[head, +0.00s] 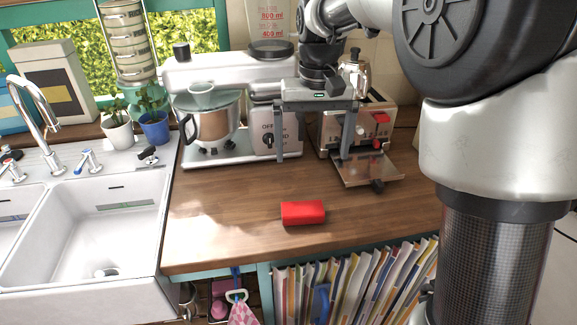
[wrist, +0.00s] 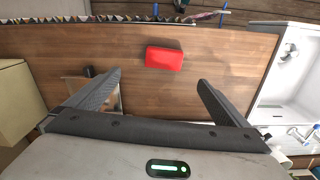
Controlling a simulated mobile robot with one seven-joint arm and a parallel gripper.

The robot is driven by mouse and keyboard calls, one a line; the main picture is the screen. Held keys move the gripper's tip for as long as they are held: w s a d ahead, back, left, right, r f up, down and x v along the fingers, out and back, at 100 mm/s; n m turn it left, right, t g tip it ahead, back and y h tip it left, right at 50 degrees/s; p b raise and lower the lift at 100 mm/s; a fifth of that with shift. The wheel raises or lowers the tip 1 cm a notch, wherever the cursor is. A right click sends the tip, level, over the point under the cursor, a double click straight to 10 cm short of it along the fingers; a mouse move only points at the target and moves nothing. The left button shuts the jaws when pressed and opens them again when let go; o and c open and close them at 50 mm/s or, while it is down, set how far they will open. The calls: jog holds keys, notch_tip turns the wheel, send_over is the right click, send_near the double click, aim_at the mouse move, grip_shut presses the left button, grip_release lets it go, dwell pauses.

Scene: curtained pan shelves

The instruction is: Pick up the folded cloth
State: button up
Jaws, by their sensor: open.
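A red, block-shaped item (head: 303,213), which looks like the folded cloth, lies flat on the wooden counter (head: 215,235) near its front edge. It also shows in the wrist view (wrist: 164,58), lying beyond the fingertips and roughly between their lines. My gripper (head: 312,155) is open and empty, pointing down above the counter. In the head view it is farther back than the red cloth and apart from it. The wrist view shows both fingers (wrist: 160,80) spread wide with nothing between them.
A white sink (head: 85,225) is at the left. The counter around the red cloth is clear.

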jog(key=w+a+f, duration=0.1)
jog(key=w+a, duration=0.1)
send_over(303, 208)
notch_tip(303, 208, down, 12)
jog(key=shift+w+b, duration=0.15)
jog(key=shift+b, duration=0.25)
jog(key=shift+f, duration=2.65)
jog(key=c, duration=0.9)
